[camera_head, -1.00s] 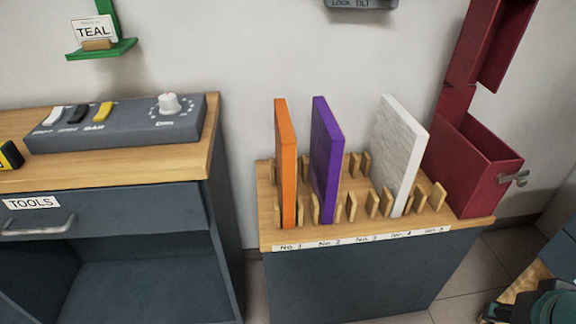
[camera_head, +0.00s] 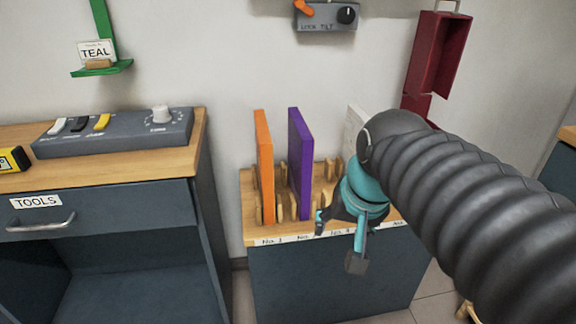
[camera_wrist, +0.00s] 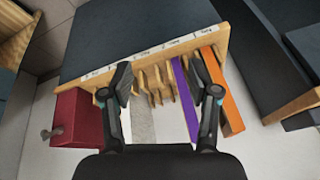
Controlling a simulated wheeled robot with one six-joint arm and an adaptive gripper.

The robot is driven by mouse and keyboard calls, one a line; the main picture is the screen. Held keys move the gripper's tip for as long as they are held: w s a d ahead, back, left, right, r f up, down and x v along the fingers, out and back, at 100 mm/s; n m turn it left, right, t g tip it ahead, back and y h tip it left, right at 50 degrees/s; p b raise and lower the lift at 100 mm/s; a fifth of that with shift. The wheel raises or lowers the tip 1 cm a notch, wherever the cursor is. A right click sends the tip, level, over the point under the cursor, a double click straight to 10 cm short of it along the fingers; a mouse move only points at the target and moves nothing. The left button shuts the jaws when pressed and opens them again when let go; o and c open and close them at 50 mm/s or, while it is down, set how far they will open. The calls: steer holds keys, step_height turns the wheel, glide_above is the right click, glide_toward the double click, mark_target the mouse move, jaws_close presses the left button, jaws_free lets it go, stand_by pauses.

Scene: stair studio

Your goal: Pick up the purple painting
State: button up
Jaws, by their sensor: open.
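The purple painting (camera_head: 300,160) stands upright in a slot of the wooden rack (camera_head: 262,238) in the head view, between the orange and white panels. In the wrist view the purple painting (camera_wrist: 184,98) shows as a thin strip beside the right finger, between my two fingers. My gripper (camera_head: 340,248) is open and empty, in front of and to the right of the purple painting in the head view. In the wrist view my gripper (camera_wrist: 165,82) is spread above the rack's pegs. The two are apart in the head view.
An orange panel (camera_head: 264,165) stands left of the purple one. A white panel (camera_head: 355,122) stands to the right, partly hidden by my arm. A red box (camera_wrist: 78,118) sits at the rack's end. A cabinet with a grey control panel (camera_head: 115,132) stands at left.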

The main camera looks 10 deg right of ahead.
steer(key=w+d+r+m+g+y, duration=0.1)
steer(key=w+r+m, duration=0.25)
steer(key=w, duration=0.35)
steer(key=w+d+r+m+g+y, duration=0.1)
steer(key=w+r+m+g, duration=0.1)
steer(key=w+m, duration=0.4)
steer(key=m+g+y+b, duration=0.1)
steer(key=m+y, duration=0.1)
steer(key=m, duration=0.3)
glide_toward(311, 175)
steer(key=x, duration=0.3)
steer(key=w+b+x, duration=0.1)
steer(key=x, duration=0.3)
steer(key=b+x, duration=0.1)
steer(key=x, duration=0.3)
steer(key=shift+w+d+f, duration=0.2)
steer(key=shift+w+d, duration=0.05)
steer(key=shift+d, duration=0.1)
jaws_close()
